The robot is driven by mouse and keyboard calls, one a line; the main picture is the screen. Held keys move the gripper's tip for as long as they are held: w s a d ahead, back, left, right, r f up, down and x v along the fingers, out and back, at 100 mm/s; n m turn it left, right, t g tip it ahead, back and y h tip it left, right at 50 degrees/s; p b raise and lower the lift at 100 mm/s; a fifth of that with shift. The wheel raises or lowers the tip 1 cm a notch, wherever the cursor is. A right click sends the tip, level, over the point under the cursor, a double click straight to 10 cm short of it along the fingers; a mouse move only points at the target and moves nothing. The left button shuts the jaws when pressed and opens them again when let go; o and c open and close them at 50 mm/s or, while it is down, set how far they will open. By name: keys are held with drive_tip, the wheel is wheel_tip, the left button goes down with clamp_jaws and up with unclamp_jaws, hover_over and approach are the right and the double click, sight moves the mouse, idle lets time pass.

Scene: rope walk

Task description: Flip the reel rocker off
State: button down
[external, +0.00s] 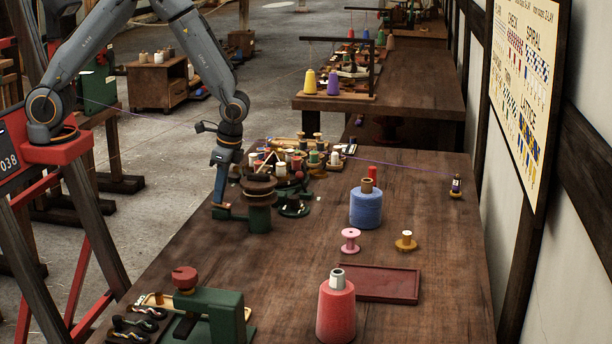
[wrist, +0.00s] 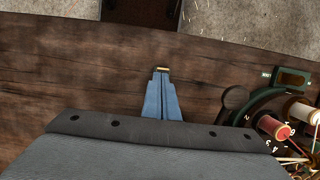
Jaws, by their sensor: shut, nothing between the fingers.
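A green reel stand (external: 259,218) with dark stacked discs on top stands near the bench's left edge in the external view. A small low reddish and green part shows at its left foot; I cannot tell whether this is the rocker. My gripper (external: 219,203) points down just left of the stand, close to that part. In the wrist view my gripper (wrist: 162,72) is shut and empty, with dark wood below it. A green housing with a dark framed inset (wrist: 291,77) and small pale marks lies to its right, apart from the fingers. Its setting is too small to read.
Several thread spools (wrist: 298,110) crowd beside the housing. A blue cone (external: 366,208), a pink spool (external: 350,240), a red cone (external: 336,308) and a red tray (external: 385,297) stand on the bench. A green clamp device (external: 215,312) is at the front.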

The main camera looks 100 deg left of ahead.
drive_tip(key=shift+s, duration=0.1)
drive_tip(key=shift+s+d+f+t+p, duration=0.15)
drive_tip(key=shift+s+f+t, duration=0.1)
drive_tip(key=shift+s+t, duration=0.35)
drive_tip(key=shift+s+a+f+t+p, duration=0.15)
drive_tip(key=shift+s+f+t, duration=0.1)
drive_tip(key=shift+t, duration=0.55)
drive_tip(key=shift+d+f, duration=0.1)
drive_tip(key=shift+f, duration=0.05)
drive_tip(key=shift+w, duration=0.2)
drive_tip(key=shift+w+r, duration=0.35)
drive_tip(key=shift+w, duration=0.3)
drive_tip(key=shift+r, duration=0.1)
